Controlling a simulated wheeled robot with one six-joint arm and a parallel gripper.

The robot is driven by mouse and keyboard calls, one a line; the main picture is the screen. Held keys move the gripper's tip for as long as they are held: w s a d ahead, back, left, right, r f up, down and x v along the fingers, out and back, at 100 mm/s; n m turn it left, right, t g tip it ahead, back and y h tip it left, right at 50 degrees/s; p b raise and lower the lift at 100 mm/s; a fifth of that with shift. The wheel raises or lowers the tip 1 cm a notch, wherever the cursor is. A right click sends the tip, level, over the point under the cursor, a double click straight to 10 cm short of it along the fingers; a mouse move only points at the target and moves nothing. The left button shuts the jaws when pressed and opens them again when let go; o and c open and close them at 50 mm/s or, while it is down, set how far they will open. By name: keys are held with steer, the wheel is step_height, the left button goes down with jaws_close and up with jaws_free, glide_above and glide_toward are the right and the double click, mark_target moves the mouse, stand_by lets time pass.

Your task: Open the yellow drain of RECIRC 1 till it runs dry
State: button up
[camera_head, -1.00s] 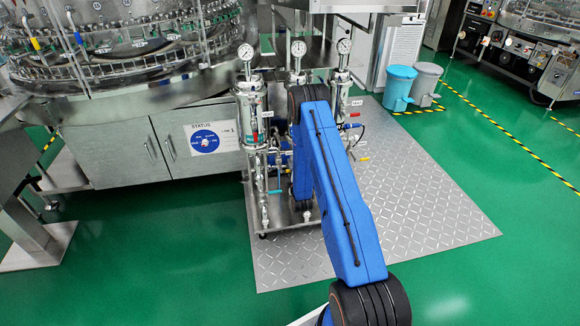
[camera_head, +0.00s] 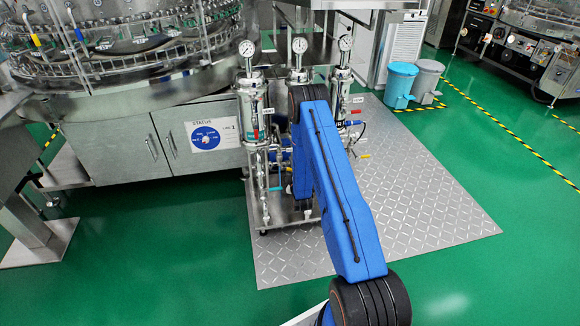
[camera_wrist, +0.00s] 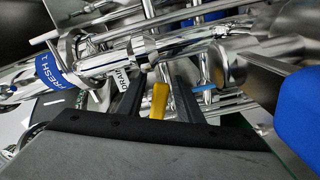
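A yellow drain handle (camera_wrist: 159,100) shows in the wrist view, below a steel fitting with a white "DRAIN" tag (camera_wrist: 125,76). My gripper (camera_wrist: 157,88) is open, with one dark finger on each side of the handle. I cannot tell whether either finger touches it. A blue band reading "FRESH 1" (camera_wrist: 52,68) is on the pipe at the left; I see no RECIRC 1 label. In the head view the steel filter housings (camera_head: 252,105) stand on a skid, and my blue arm hides my gripper and part of the pipework.
In the head view, pressure gauges (camera_head: 299,46) top the housings. A steel cabinet (camera_head: 120,145) stands left; blue and grey bins (camera_head: 400,85) stand back right. The checkered plate (camera_head: 430,205) is clear at right.

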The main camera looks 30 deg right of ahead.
steer(key=v, duration=1.7)
steer(key=shift+s, duration=0.2)
steer(key=shift+r, duration=0.1)
steer(key=shift+c, duration=0.4)
steer(key=c, duration=0.5)
steer(key=shift+d+r+m, duration=0.1)
steer(key=shift+r+m, duration=0.05)
steer(key=shift+m, duration=0.15)
jaws_close()
steer(key=d+r+m+g+y, duration=0.3)
steer(key=r+m, duration=0.5)
steer(key=m, duration=0.8)
steer(key=w+d+f+h, duration=0.1)
steer(key=w+f, duration=0.4)
steer(key=w, duration=0.4)
steer(key=shift+w+f+t, duration=0.25)
steer(key=shift+w+t, duration=0.15)
